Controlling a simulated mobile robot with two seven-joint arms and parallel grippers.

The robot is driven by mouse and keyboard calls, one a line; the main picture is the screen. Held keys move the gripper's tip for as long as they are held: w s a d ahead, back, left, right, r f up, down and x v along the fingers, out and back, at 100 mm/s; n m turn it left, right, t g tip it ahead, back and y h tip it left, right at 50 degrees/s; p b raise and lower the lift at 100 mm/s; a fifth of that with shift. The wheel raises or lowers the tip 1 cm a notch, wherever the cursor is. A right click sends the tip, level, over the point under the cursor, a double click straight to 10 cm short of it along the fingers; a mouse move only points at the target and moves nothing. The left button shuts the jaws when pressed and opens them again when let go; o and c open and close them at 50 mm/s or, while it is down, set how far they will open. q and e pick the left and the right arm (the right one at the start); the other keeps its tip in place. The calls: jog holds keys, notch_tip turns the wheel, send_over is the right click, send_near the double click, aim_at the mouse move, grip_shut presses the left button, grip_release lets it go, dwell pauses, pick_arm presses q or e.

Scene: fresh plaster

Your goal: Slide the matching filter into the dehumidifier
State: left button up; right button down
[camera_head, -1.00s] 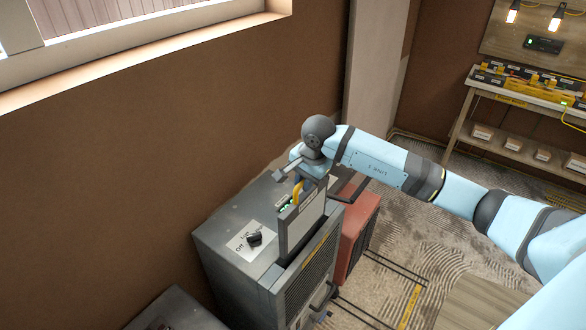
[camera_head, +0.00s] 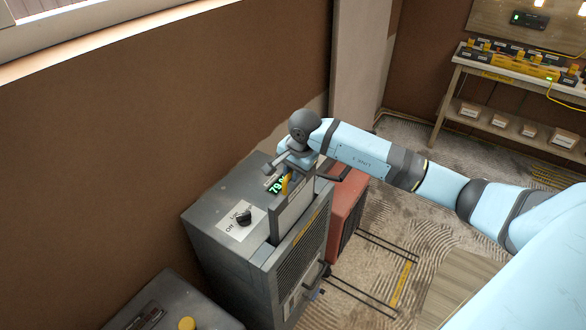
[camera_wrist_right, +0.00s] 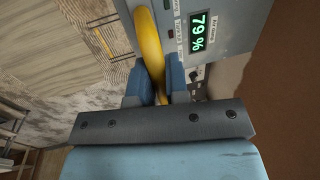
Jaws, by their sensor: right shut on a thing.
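The grey dehumidifier (camera_head: 225,255) stands against the brown wall, with a dial (camera_head: 243,217) and a green display (camera_head: 276,185) on its top. The display reads 79 % in the right wrist view (camera_wrist_right: 202,32). A grey filter panel (camera_head: 291,212) with a yellow handle (camera_head: 285,184) stands upright at the front top edge of the dehumidifier, its lower part hidden inside the slot and its upper part still showing. My right gripper (camera_wrist_right: 160,85) is shut on the yellow handle (camera_wrist_right: 150,48). My left gripper is not in view.
A red unit (camera_head: 346,207) stands close behind the dehumidifier. A grey case (camera_head: 165,308) with a yellow knob is at the lower left. A bench (camera_head: 460,75) with several boxes stands at the upper right. The patterned floor right of the dehumidifier is mostly open.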

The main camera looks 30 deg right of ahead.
aim_at(293, 194)
jog(key=shift+f+b, duration=0.3)
jog(key=shift+f, duration=0.6)
jog(key=shift+f+b, duration=0.65)
jog(key=shift+f, duration=0.85)
jog(key=shift+f+b, duration=0.7)
jog(key=shift+f, duration=0.1)
jog(key=shift+f+b, duration=1.1)
jog(key=shift+f, duration=0.1)
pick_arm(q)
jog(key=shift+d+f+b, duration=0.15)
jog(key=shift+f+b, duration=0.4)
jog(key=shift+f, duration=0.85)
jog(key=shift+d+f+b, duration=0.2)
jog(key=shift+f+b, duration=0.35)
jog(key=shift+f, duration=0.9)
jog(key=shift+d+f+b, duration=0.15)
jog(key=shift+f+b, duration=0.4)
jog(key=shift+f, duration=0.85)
pick_arm(e)
jog(key=shift+f, duration=2)
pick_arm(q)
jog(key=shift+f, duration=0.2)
pick_arm(e)
jog(key=shift+f, duration=0.2)
